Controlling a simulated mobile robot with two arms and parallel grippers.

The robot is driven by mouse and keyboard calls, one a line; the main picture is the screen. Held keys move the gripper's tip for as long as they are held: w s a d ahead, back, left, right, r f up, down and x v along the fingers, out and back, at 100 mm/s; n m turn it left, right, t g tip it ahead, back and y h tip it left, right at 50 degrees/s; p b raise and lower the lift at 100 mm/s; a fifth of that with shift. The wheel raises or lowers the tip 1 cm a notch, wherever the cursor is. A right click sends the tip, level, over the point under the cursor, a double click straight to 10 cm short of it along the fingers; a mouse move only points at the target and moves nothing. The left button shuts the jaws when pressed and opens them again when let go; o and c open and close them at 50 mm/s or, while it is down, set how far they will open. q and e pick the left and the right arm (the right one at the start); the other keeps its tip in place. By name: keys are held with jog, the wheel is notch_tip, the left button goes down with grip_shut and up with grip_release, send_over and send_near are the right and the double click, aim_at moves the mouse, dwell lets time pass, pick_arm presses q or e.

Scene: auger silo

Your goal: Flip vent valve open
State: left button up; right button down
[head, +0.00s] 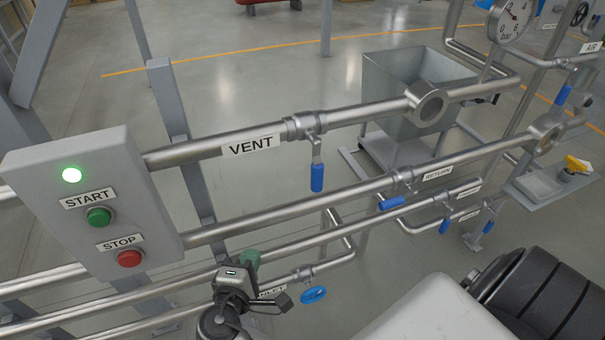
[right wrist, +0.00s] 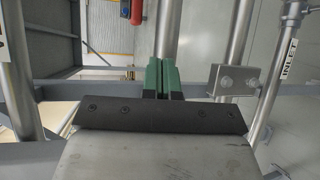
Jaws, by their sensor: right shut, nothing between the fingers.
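The vent valve (head: 307,126) sits on the upper steel pipe, right of the white VENT label (head: 251,146). Its blue-gripped lever (head: 317,177) hangs down, across the pipe. My right gripper (head: 251,259) is low in the head view, below and left of the lever and apart from it. Its green fingers are together and empty, as the right wrist view (right wrist: 166,77) also shows. The vent valve cannot be made out in the right wrist view. My left gripper is not in view.
A control box (head: 95,200) with START and STOP buttons and a lit green lamp stands left. The RETURN pipe (head: 335,201) runs below the vent pipe. A metal hopper (head: 378,92) stands behind the pipes. A pressure gauge (head: 514,19) is upper right.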

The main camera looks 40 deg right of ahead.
jog(key=s+d+r+m+g+h, duration=0.1)
jog(key=s+r+m+h, duration=0.2)
jog(key=r, duration=0.9)
jog(key=shift+d+m+g+h+p, duration=0.25)
jog(key=shift+m+g+h+p, duration=0.15)
jog(key=shift+m+h, duration=0.1)
jog(key=shift+d, duration=0.1)
jog(key=p, duration=0.6)
send_near(316, 164)
jog(key=shift+w+d+f, duration=2.1)
jog(key=shift+w+d, duration=0.05)
jog(key=shift+d, duration=0.4)
jog(key=shift+w, duration=0.1)
